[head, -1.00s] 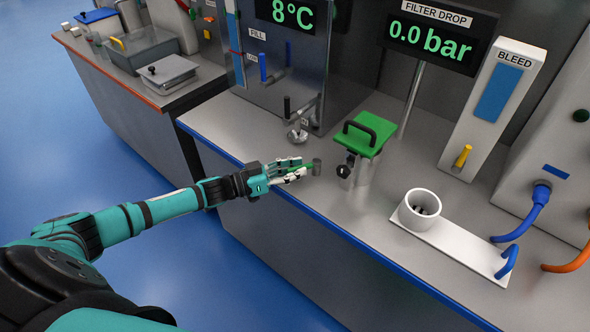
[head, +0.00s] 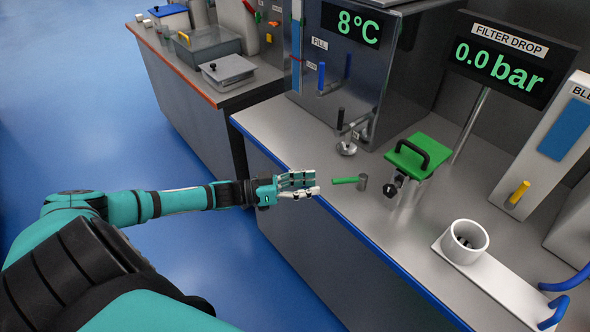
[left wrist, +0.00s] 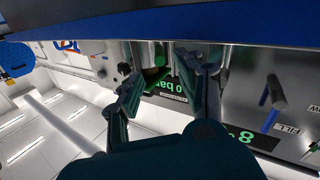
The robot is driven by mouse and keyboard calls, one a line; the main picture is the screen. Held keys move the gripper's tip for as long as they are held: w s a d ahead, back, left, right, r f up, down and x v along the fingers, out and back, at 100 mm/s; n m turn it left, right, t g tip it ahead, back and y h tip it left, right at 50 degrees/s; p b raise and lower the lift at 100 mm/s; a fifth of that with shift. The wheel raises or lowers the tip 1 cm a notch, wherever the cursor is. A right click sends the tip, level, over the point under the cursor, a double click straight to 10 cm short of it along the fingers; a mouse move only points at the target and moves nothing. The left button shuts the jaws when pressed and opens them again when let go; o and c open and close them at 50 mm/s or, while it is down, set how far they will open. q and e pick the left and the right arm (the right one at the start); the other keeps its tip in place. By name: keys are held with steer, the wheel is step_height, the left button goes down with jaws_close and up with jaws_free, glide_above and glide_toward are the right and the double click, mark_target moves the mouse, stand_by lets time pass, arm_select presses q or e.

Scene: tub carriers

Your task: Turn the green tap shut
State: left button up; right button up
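The green tap (head: 345,181) is a short green lever on a grey round body (head: 362,184), near the blue front edge of the steel counter. The lever lies about level and points left from the body, towards the counter edge. My left gripper (head: 306,184) is just left of the lever's end, apart from it, with its fingers spread and nothing between them. In the left wrist view its two fingers (left wrist: 165,90) stand apart, with green parts beyond them; I cannot tell which is the tap. My right gripper is not in view.
A blue-and-black-handled steel tank (head: 350,70) is behind. A white tray (head: 490,268) with a cup lies to the right. Floor in front of the counter is clear.

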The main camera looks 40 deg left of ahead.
arm_select(q)
steer(key=v, duration=0.3)
steer(key=shift+s+a, duration=0.25)
